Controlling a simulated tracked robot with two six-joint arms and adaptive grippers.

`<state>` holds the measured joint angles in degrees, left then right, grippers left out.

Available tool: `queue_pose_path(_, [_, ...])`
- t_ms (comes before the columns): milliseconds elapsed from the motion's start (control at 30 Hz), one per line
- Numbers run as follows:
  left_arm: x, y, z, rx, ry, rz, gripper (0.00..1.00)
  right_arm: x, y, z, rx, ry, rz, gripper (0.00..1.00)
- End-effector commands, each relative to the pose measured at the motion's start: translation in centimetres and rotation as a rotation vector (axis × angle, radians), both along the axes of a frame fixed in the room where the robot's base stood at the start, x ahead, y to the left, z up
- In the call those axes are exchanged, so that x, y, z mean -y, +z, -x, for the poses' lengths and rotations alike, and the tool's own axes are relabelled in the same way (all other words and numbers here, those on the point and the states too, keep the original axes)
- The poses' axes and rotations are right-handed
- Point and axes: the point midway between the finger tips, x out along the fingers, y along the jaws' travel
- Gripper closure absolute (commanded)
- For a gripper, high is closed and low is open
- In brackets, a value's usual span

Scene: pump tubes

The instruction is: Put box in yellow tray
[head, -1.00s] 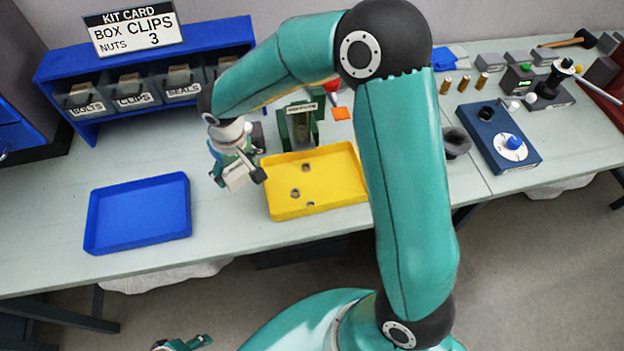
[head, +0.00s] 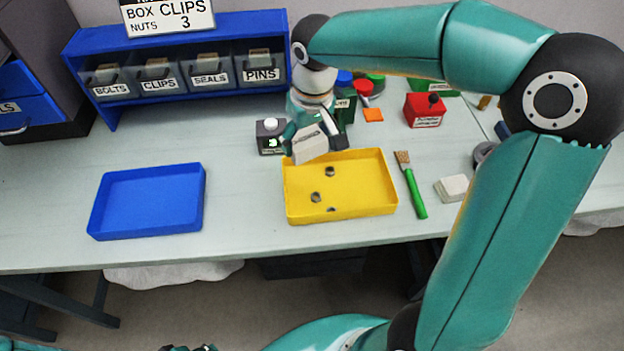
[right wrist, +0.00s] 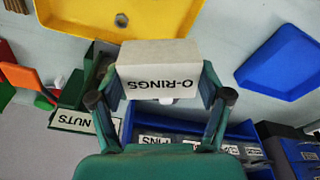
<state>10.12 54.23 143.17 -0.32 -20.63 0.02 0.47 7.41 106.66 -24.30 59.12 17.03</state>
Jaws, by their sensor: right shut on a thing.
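My right gripper (head: 312,137) is shut on a pale box (head: 310,148). In the right wrist view the box (right wrist: 158,62) reads O-RINGS and sits between both fingers. In the head view it overlaps the back left corner of the yellow tray (head: 365,185) and appears held above it. The tray holds three nuts (head: 316,197) and has bare floor on its right side. A small part of my left gripper (head: 205,347) shows at the bottom edge; its jaws cannot be made out.
An empty blue tray (head: 148,202) lies to the left. A green-handled brush (head: 415,190) and a white block (head: 452,188) lie right of the yellow tray. A dark device (head: 270,137) stands behind it. A blue bin rack (head: 180,75) stands at the back.

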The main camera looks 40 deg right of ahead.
Motion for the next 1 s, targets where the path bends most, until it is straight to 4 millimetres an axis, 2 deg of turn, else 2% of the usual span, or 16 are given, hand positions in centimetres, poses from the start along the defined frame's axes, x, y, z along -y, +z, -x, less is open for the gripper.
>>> queue_pose_path(33, [0.0,0.0,0.0,0.0,0.0,0.0,0.6,0.0,-1.6,0.1,-0.007,0.001,0.001,0.53])
queue_pose_path(100, [0.0,0.1,0.0,0.0,0.0,0.0,0.6,0.0,-3.5,0.1,-0.007,0.0,0.001,0.53])
queue_pose_path(300, [0.0,0.1,0.0,0.0,0.0,0.0,0.6,0.0,-7.8,0.1,-0.004,0.001,0.001,0.53])
queue_pose_path(567, [0.0,0.1,0.0,0.0,0.0,0.0,0.6,0.0,-9.9,0.0,0.0,0.0,0.001,0.53])
queue_pose_path(767, [0.0,0.1,0.0,0.0,0.0,0.0,0.6,0.0,-12.7,0.0,-0.002,0.0,0.002,0.53])
queue_pose_path(800, [0.0,0.1,0.0,0.0,0.0,0.0,0.6,0.0,-13.2,0.0,-0.002,0.0,0.001,0.58])
queue_pose_path(833, [0.0,0.1,0.0,0.0,0.0,0.0,0.6,0.0,-13.4,0.0,-0.001,0.0,0.001,0.58])
queue_pose_path(900, [0.0,0.1,0.0,0.0,0.0,0.0,0.6,0.0,-13.7,0.0,-0.002,0.001,0.001,0.7])
queue_pose_path(1000, [0.0,0.1,0.0,0.0,0.0,0.0,0.6,0.0,-13.8,0.1,-0.003,0.001,0.0,0.7])
